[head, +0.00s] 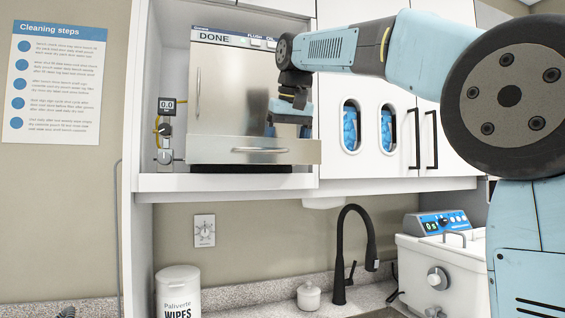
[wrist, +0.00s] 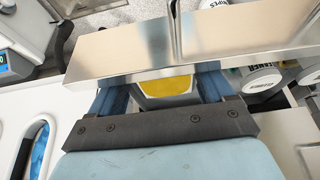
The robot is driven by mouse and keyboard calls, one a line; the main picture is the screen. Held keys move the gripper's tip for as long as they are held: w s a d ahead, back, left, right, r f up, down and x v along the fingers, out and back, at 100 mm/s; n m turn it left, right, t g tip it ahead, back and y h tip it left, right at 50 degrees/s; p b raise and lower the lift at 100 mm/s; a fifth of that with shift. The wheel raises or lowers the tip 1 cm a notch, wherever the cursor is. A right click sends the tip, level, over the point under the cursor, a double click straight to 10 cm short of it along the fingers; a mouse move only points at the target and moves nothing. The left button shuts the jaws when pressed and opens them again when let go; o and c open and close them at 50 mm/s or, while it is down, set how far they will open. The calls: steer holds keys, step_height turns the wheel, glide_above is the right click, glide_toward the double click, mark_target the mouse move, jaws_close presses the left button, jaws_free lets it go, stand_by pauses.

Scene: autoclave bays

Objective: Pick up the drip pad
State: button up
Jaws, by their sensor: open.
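I cannot make out the drip pad for certain in either view. In the head view the steel autoclave (head: 235,90) shows "DONE", and its lower front panel (head: 300,152), with a bar handle, juts forward. My gripper (head: 285,121) points down just above that panel, near its right part. In the wrist view my gripper (wrist: 160,88) is open, its two blue fingers apart. A yellow patch in a pale grey surround (wrist: 168,87) shows between them; I cannot tell what it is. A steel edge (wrist: 120,52) crosses just beyond the fingers. I see nothing held.
White cupboard doors (head: 375,135) with oval windows stand right of the autoclave. A small gauge (head: 166,106) with a yellow hose is at its left. Below are a wipes tub (head: 178,290), a black tap (head: 341,250) and a white bath unit (head: 440,270). A dark strip (head: 240,169) lies under the autoclave.

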steer(key=c, duration=1.1)
